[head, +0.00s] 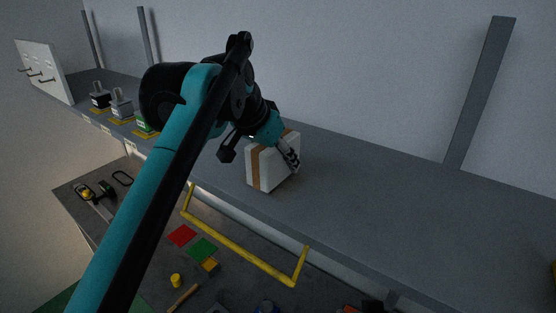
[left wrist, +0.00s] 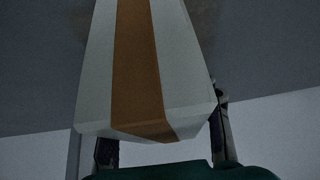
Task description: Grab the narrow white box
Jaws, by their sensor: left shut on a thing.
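The narrow white box (head: 262,168) with a brown tape stripe stands on the grey shelf (head: 390,190), near the shelf's middle. My left gripper (head: 286,153) reaches it from above and behind, with a finger lying against the box's right side. In the left wrist view the box (left wrist: 187,75) fills the upper middle, its brown stripe running lengthwise, with the left gripper's fingers (left wrist: 163,140) on either side of its near end. The left gripper is shut on the box. Whether the box's base touches the shelf is hard to tell. My right gripper is not in view.
Several small presses stand at the shelf's left, including a green one (head: 144,124). A white board with hooks (head: 44,70) stands at the far left. A yellow bar frame (head: 240,249) sits below the shelf edge. The shelf to the right of the box is clear.

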